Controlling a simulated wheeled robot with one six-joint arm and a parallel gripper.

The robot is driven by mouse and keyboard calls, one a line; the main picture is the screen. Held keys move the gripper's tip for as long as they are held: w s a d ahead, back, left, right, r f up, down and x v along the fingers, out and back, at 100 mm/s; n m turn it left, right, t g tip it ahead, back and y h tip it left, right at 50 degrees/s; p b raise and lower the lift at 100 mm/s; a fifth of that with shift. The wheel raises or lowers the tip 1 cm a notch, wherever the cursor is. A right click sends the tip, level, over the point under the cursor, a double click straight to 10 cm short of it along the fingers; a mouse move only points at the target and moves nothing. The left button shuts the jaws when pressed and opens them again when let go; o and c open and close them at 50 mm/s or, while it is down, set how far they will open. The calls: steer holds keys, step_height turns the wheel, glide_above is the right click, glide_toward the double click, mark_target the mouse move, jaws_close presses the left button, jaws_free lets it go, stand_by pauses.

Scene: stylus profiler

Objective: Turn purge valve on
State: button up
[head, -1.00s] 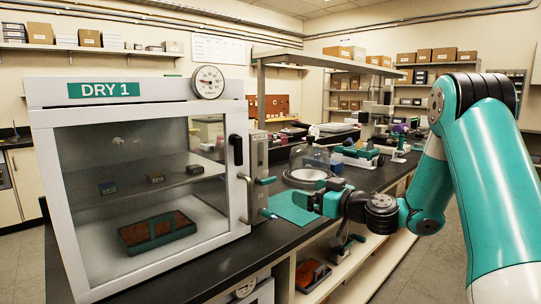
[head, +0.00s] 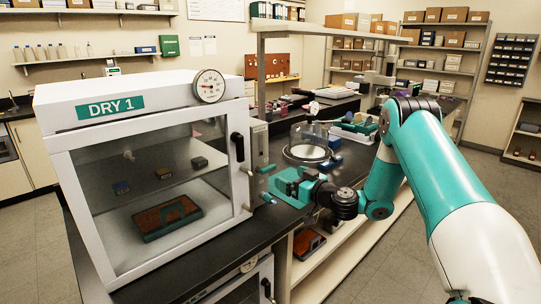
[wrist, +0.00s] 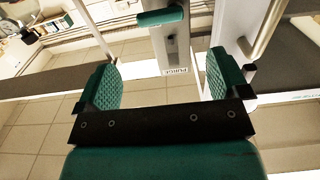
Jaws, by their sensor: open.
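The purge valve panel (head: 260,148) is a narrow grey upright plate at the right side of the DRY 1 cabinet. In the wrist view the panel (wrist: 172,45) carries a PURGE label (wrist: 177,71), with a teal lever (wrist: 162,17) lying crosswise. My gripper (head: 281,184) is right of the panel, close to the levers. In the wrist view my gripper (wrist: 162,65) is open and empty. The lever is beyond the fingertips, apart from them.
A metal bar handle (wrist: 262,30) is near my right finger in the wrist view. A glass dome (head: 308,145) stands behind my gripper on the black bench. The floor right of the bench is clear.

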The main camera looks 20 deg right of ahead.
mark_target(270, 168)
steer(key=p+x, duration=0.4)
steer(key=x, duration=0.5)
steer(key=shift+w+a+f+p, duration=0.1)
steer(key=shift+w+a+p, duration=0.05)
steer(key=shift+w+p, duration=0.2)
steer(key=shift+c, duration=0.4)
steer(key=c, duration=0.9)
steer(key=shift+o, duration=0.2)
